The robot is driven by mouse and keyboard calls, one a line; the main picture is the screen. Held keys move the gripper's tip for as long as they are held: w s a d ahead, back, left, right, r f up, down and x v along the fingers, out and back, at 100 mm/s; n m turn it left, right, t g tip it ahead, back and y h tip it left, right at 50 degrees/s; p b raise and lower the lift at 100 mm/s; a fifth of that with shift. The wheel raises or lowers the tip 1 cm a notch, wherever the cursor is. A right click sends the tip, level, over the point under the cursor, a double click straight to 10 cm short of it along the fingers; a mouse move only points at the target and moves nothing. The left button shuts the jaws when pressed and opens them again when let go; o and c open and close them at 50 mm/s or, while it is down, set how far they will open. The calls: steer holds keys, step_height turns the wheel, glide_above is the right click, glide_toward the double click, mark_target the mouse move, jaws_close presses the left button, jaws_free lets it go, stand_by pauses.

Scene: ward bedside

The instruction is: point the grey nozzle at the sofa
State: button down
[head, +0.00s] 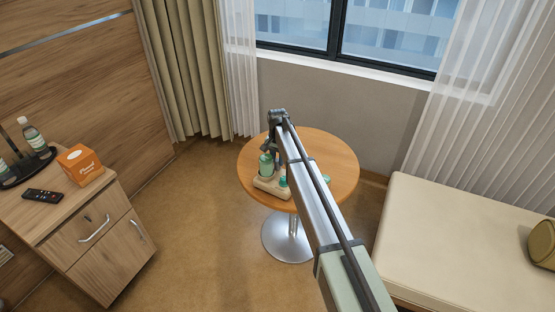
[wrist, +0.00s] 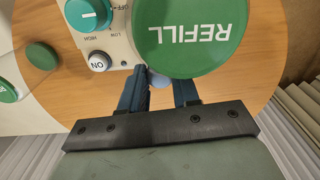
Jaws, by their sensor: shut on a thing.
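A beige device (head: 268,187) with a green tank stands on the round wooden table. In the wrist view its panel (wrist: 112,48) carries a teal dial and a white ON button, beside a big green lid (wrist: 190,35) marked REFILL. My gripper (head: 275,151) reaches down at the device from above. In the wrist view my gripper (wrist: 160,88) has its two blue fingers on either side of a small blue-grey piece, the grey nozzle (wrist: 160,81), and is shut on it. Most of the nozzle is hidden, and I cannot tell where it points. The cream sofa (head: 455,240) is at the right.
The round table (head: 335,155) stands below the window. Green-capped items (head: 326,179) lie near the device, partly hidden by my arm. A bedside cabinet (head: 85,240) at the left holds an orange tissue box (head: 80,165), bottles and a remote. A rolled cushion (head: 543,243) lies on the sofa.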

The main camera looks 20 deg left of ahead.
mark_target(277, 160)
steer(key=m, duration=0.4)
steer(key=shift+m, duration=0.3)
steer(key=m, duration=0.4)
steer(key=shift+m, duration=0.4)
stand_by(0.4)
steer(key=c, duration=0.8)
jaws_free()
step_height(277, 160, up, 14)
steer(key=shift+f, duration=0.1)
